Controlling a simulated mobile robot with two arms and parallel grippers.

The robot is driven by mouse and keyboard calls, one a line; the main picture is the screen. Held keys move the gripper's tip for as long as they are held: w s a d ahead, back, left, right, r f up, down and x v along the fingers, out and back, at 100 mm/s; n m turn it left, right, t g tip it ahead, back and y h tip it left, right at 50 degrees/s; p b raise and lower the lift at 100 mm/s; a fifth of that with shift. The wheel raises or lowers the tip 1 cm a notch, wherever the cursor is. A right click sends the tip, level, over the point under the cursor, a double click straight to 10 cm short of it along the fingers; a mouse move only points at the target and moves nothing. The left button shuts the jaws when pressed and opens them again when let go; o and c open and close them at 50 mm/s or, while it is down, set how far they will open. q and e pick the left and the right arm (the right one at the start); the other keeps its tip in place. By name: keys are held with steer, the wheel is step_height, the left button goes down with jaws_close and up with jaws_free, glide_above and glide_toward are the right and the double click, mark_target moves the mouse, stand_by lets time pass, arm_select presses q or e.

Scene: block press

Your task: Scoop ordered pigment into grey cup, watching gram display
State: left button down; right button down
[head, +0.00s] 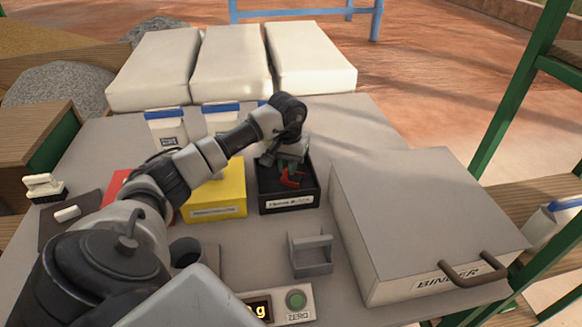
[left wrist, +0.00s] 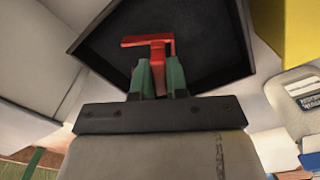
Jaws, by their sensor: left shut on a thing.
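My left gripper (head: 287,165) is over the black bin (head: 290,202), whose label I cannot read for certain. It is shut on a red scoop (head: 293,180). In the left wrist view the green fingers (left wrist: 160,78) pinch the red T-shaped handle (left wrist: 148,42), with the dark inside of the black bin (left wrist: 205,78) behind it. Whether the scoop touches pigment is hidden. The grey cup (head: 187,251) stands left of centre, partly behind my arm. The gram display (head: 260,306) is at the bottom, mostly hidden by my arm; only a "g" and part of a digit show.
A yellow bin (head: 216,190) and a red bin (head: 117,184) stand left of the black one. A grey holder (head: 311,254) stands in front. The large BINDER box (head: 430,220) blocks the right side. A ZERO button (head: 296,299) is beside the display.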

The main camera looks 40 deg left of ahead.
arm_select(q)
step_height(320, 180, up, 14)
steer(key=a+p, duration=0.2)
steer(key=p, duration=0.6)
steer(key=shift+s+r+h+p, duration=0.15)
steer(key=shift+s+h+p, duration=0.2)
steer(key=shift+s, duration=0.1)
steer(key=shift+a, duration=0.1)
